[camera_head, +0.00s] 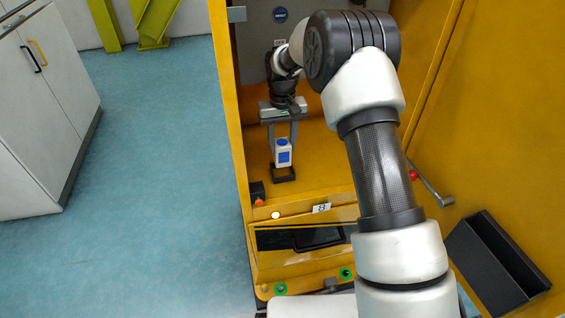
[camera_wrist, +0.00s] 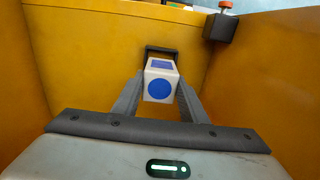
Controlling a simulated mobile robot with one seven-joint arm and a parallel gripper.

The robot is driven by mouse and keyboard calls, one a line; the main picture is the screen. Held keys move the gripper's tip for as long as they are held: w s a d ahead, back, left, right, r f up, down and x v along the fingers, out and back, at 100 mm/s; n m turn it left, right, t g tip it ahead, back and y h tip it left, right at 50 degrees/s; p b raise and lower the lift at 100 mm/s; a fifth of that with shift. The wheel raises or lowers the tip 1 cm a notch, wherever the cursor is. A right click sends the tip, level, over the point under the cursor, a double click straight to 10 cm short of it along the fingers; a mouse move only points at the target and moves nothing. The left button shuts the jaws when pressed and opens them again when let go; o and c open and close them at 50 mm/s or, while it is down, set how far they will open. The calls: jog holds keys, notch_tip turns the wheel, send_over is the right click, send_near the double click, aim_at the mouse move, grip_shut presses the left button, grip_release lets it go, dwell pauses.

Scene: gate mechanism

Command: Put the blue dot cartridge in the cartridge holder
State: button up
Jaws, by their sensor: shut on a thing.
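The blue dot cartridge is a small white block with a blue square and a blue dot; it shows in the head view (camera_head: 283,154) and the wrist view (camera_wrist: 158,88). My gripper (camera_head: 282,147) points down with its two fingers shut on the cartridge's sides; the fingers also show in the wrist view (camera_wrist: 160,90). A black cartridge holder (camera_head: 283,177) sits on the yellow floor directly below the cartridge. In the wrist view its black frame (camera_wrist: 162,49) shows at the cartridge's far end. I cannot tell whether the cartridge is seated in the holder or just above it.
Yellow walls (camera_head: 448,110) enclose the gripper on the sides. A black box with a red-orange button (camera_wrist: 221,22) stands at a corner near the holder. A slot with a black tray (camera_head: 310,238) lies in front, and an open black bin (camera_head: 490,260) is at lower right.

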aim_at(283, 156)
jog(key=shift+f+b, duration=0.3)
jog(key=shift+f, duration=2.4)
jog(key=shift+f, duration=0.2)
jog(key=o, duration=1.1)
jog(key=shift+r, duration=0.1)
